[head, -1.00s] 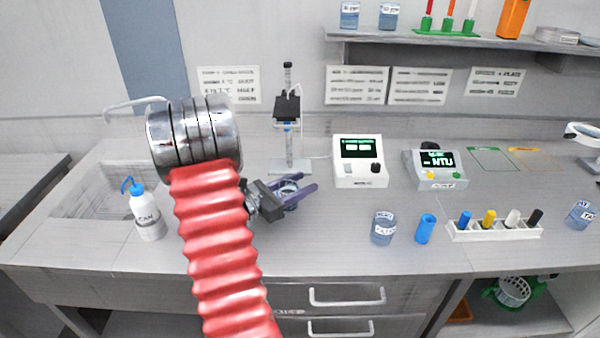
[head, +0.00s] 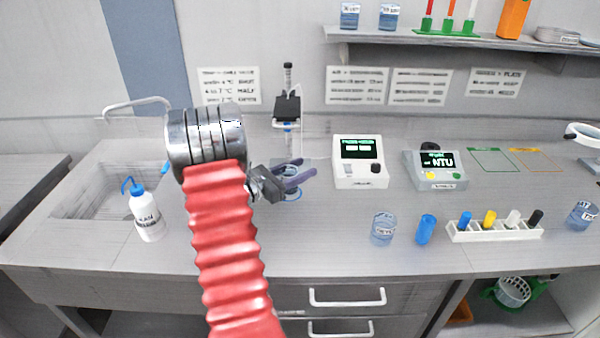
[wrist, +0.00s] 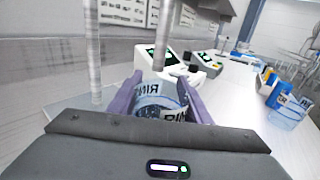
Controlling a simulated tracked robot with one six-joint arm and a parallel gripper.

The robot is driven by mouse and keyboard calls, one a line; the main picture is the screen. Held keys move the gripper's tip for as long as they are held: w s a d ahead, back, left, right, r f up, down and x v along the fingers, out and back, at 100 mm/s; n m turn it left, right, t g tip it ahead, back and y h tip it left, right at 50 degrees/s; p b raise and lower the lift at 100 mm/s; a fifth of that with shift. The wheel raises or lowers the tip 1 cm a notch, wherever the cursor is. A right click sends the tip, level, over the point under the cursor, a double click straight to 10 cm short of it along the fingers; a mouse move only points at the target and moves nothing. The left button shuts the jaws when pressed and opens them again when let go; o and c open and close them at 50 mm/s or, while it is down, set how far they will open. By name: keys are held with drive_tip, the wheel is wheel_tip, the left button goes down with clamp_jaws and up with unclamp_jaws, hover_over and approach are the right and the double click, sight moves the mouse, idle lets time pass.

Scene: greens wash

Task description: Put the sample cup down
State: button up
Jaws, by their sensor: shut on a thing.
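My gripper (head: 298,181) has purple fingers and is shut on a clear cup (wrist: 160,98) with bluish contents. The cup's white label shows letters like "RIN" in the wrist view. In the head view the cup (head: 291,171) is partly hidden by the fingers. It is close to the base of the probe stand, below the stand's dark head. I cannot tell whether its bottom touches the base. A similar clear labelled cup (head: 383,229) stands apart on the bench to the right.
The probe stand (head: 288,98) rises just behind my gripper. A white meter (head: 360,162) and a turbidity meter (head: 434,169) stand to the right. A blue vial (head: 425,229) and vial rack (head: 495,232) are nearer the front. A wash bottle (head: 147,215) is by the sink at left.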

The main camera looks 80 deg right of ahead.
drive_tip(key=shift+w+d+f, duration=0.1)
drive_tip(key=shift+d+f, duration=0.3)
drive_tip(key=shift+d, duration=0.1)
drive_tip(key=shift+f, duration=0.35)
drive_tip(key=shift+f, duration=0.1)
drive_tip(key=o, duration=1.1)
drive_tip(key=shift+w+a, duration=0.1)
drive_tip(key=v, duration=1.1)
drive_tip(key=shift+w+a, duration=0.25)
drive_tip(key=shift+a, duration=0.05)
